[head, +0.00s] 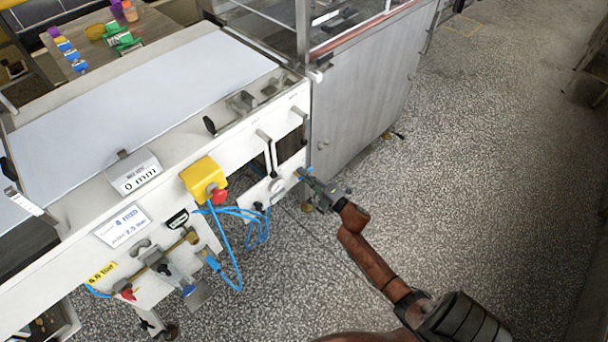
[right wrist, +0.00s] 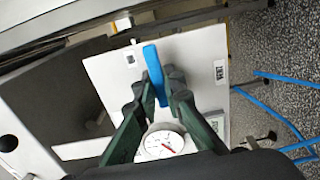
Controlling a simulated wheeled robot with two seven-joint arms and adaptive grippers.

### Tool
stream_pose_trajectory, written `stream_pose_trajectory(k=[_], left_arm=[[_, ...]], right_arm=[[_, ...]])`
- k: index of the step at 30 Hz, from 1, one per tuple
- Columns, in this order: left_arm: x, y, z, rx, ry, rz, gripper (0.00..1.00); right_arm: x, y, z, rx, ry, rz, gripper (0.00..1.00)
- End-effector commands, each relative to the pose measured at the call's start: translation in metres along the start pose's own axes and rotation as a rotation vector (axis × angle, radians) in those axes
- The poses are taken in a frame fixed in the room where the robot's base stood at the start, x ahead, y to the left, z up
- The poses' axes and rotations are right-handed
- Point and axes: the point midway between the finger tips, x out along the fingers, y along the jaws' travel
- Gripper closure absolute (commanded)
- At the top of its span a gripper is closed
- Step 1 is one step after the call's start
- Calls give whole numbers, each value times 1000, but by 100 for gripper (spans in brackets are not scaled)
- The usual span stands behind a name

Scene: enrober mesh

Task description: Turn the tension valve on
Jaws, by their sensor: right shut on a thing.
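The tension valve's blue lever handle (right wrist: 153,66) stands out from a white panel (right wrist: 100,72) in the right wrist view. My right gripper (right wrist: 157,88) is shut on this handle, with one dark green finger on each side of it. A round white gauge with a red needle (right wrist: 165,144) sits just below the fingers. In the head view my right gripper (head: 308,178) is at the right end of the machine's front, beside the white panel (head: 285,180); the handle is too small to make out clearly there. My left gripper is not in view.
A yellow box with a red button (head: 204,178) is on the machine's front, left of my gripper. Blue hoses (head: 240,212) hang below it. A grey cabinet (head: 365,95) stands behind my gripper. The speckled floor (head: 490,160) at the right is clear.

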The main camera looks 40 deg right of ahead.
Motion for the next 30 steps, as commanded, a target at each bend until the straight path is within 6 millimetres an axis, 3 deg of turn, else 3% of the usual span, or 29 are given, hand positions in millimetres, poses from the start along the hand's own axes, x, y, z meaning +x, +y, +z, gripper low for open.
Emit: stream_pose_trajectory(k=[1, 2, 9, 20, 23, 30], left_arm=[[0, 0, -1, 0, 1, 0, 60], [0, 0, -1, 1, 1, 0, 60], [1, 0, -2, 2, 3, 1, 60], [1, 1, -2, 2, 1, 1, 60], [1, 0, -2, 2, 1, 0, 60], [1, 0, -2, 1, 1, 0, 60]], right_arm=[[-1, -2, -1, -2, 1, -3, 100], [-1, -2, -1, -2, 1, -3, 90], [0, -1, -1, 0, 1, -2, 73], [-5, -1, 0, 1, 0, -2, 72], [-18, -2, 0, 0, 0, -3, 72], [-68, -2, 0, 0, -1, -5, 72]])
